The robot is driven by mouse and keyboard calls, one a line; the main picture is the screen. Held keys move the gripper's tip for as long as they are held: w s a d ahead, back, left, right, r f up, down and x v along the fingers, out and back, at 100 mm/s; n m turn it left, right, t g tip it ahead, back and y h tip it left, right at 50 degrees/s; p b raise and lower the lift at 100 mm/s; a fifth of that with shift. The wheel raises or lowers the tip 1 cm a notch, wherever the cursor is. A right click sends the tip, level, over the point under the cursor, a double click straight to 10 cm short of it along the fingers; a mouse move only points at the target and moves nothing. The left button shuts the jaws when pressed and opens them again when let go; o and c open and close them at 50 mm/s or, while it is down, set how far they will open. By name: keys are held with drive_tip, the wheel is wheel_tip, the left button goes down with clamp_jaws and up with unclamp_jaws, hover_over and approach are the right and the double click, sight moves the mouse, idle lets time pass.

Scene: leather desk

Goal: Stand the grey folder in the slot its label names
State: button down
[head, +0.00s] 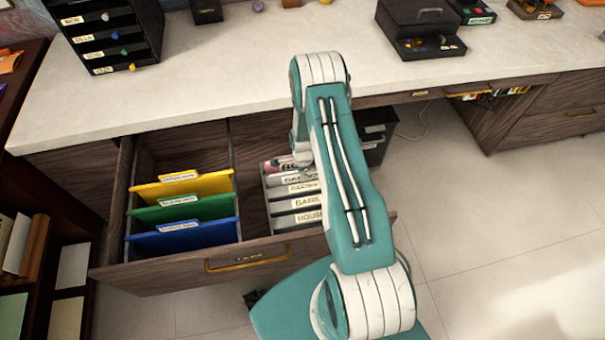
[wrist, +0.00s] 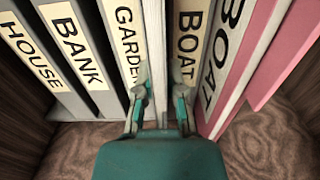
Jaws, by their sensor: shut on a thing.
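In the wrist view, my gripper (wrist: 161,95) reaches down among upright spines, its two fingers closed about a narrow pale grey edge, which I take to be the grey folder (wrist: 156,50). The folder stands upright between the GARDEN label (wrist: 125,45) on its left and a tan BOAT label (wrist: 188,40) on its right. My right finger overlaps the foot of that BOAT label. How deep the folder sits is hidden. In the head view, the labelled rack (head: 308,217) is in the open drawer, and my arm hides the gripper and folder.
HOUSE (wrist: 32,60) and BANK (wrist: 78,50) dividers stand left. A second BOAT label (wrist: 222,60) and pink folders (wrist: 268,50) stand close on the right. Drawer walls are near.

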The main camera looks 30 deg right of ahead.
drive_tip(key=shift+f, duration=0.25)
drive_tip(key=c, duration=0.7)
unclamp_jaws()
